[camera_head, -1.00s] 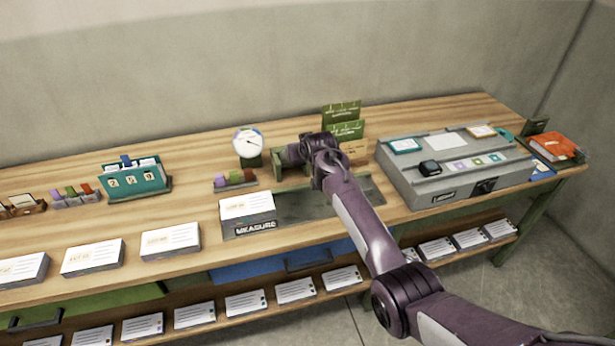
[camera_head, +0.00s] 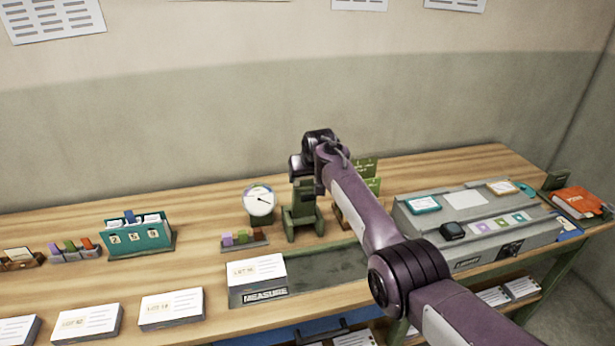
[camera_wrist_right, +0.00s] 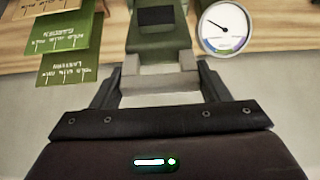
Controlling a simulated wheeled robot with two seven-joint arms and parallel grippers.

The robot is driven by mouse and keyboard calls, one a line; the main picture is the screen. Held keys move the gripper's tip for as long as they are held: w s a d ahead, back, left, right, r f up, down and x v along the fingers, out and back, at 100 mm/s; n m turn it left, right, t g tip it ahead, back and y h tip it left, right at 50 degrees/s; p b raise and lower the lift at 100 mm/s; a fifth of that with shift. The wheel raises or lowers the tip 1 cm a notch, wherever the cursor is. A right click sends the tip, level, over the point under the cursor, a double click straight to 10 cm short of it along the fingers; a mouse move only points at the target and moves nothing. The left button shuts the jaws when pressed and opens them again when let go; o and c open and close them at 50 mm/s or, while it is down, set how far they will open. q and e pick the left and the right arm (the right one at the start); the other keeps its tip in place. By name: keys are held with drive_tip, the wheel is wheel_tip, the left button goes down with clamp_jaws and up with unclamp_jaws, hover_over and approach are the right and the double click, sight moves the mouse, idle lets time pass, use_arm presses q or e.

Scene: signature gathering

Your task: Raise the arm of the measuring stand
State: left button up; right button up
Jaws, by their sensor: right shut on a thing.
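The measuring stand has a grey-green base plate labelled MEASURE (camera_head: 265,294) and a green arm (camera_head: 304,208) that stands about upright in the head view. A round white dial (camera_head: 259,201) is just left of the arm. My right gripper (camera_head: 303,173) is at the top of the arm. In the right wrist view its fingers (camera_wrist_right: 160,88) are on either side of a pale grey bar (camera_wrist_right: 160,77) at the end of the green arm (camera_wrist_right: 158,28), shut on it. The dial (camera_wrist_right: 223,27) also shows there. My left gripper is not in view.
A white card stack (camera_head: 256,270) lies on the stand's front left. A grey box (camera_head: 480,228) stands to the right, with an orange book (camera_head: 578,202) beyond. Green cards (camera_head: 368,175) stand behind my arm. A teal card holder (camera_head: 138,237) is at left.

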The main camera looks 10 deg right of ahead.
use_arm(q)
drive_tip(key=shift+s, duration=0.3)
use_arm(e)
drive_tip(key=shift+w+r, duration=0.1)
drive_tip(key=shift+r, duration=0.05)
drive_tip(key=o, duration=1.4)
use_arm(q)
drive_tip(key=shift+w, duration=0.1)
use_arm(e)
drive_tip(key=shift+s+r, duration=0.3)
drive_tip(key=shift+r, duration=0.1)
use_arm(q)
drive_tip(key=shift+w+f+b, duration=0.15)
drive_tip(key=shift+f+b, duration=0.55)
use_arm(e)
drive_tip(key=shift+v, duration=3.3)
